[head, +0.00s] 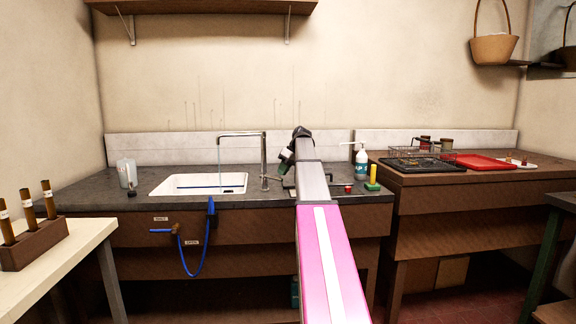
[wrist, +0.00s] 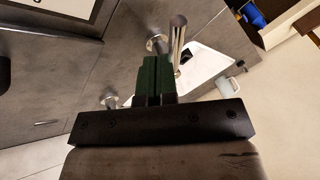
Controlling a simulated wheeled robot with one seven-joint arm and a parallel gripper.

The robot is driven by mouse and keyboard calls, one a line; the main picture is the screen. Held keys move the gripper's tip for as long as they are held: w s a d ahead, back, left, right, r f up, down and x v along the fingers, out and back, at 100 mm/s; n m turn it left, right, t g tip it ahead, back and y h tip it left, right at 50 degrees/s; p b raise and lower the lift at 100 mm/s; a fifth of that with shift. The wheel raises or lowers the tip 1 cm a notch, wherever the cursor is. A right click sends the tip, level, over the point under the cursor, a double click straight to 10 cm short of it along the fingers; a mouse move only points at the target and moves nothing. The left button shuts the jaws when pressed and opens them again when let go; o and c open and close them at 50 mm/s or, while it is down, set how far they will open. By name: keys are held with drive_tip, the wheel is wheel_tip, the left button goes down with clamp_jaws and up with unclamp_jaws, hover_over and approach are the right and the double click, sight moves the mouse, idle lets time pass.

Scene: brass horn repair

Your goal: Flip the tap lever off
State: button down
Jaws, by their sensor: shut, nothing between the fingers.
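The tap (head: 264,158) stands at the right of the white sink (head: 160,186), its spout bent left over the basin. A thin pale line, apparently water, drops from the spout. A small metal lever (head: 267,179) sits low by the tap's base. My gripper (head: 285,160) is above the counter, right of the tap, partly hidden by my arm. In the wrist view its green fingers (wrist: 155,78) are shut together with nothing between them. Metal tap parts (wrist: 157,43) show beyond the fingertips. I cannot tell whether the fingers touch the lever.
A soap bottle (head: 361,162) and a yellow cylinder on a green base (head: 372,180) stand right of my arm. A clear jug (head: 126,173) stands left of the sink. A blue hose (head: 185,262) hangs at the front. A red tray (head: 484,161) lies on the right bench.

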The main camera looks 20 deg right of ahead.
drive_tip(key=shift+s+a+f, duration=0.25)
drive_tip(key=shift+a, duration=0.2)
